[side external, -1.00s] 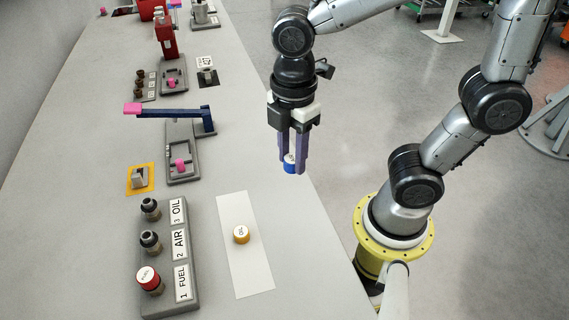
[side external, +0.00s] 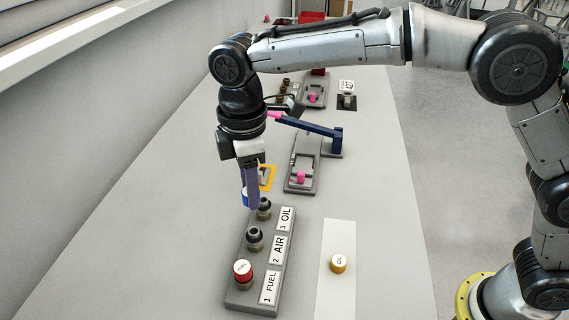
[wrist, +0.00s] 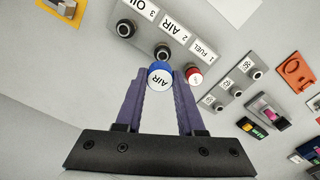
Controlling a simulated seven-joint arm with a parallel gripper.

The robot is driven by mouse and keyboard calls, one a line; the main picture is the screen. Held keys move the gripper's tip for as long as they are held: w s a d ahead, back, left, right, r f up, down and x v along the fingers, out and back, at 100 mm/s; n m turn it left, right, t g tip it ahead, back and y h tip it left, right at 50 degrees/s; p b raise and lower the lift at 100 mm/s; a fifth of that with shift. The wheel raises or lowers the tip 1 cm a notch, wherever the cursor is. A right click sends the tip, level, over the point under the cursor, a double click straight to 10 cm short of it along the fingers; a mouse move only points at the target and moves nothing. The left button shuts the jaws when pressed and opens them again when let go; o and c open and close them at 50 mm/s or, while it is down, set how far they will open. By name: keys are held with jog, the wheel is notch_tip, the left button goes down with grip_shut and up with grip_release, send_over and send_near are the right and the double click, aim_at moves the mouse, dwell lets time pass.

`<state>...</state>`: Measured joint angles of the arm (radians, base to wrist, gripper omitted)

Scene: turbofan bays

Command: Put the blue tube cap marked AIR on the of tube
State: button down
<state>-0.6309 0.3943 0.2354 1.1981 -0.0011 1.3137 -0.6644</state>
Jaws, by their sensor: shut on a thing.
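My gripper (side external: 250,203) is shut on the blue cap (wrist: 160,76), whose white top reads AIR in the wrist view. In the side view, the blue cap (side external: 245,196) is partly hidden by a purple finger. It is held above the table by the far left end of the grey tube block (side external: 236,296). The bare AIR tube (side external: 255,238) stands upright in the block's middle. The OIL tube (side external: 264,208) is bare too. A red cap (side external: 243,272) sits on the FUEL tube. In the wrist view, the blue cap appears just below the AIR tube (wrist: 162,52).
A yellow OIL cap (side external: 338,263) lies on a white mat (side external: 337,300) right of the block. A grey fixture with a navy arm (side external: 318,134) and a yellow-framed piece (side external: 268,176) stand behind. Bare table lies left of the block.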

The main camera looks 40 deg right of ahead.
aim_at(253, 231)
jog(key=shift+s+a+f, duration=0.25)
jog(key=shift+f, duration=3)
jog(key=shift+f, duration=1.25)
jog(key=shift+c, duration=0.2)
grip_release()
jog(key=shift+r, duration=0.1)
jog(key=shift+r, duration=3.45)
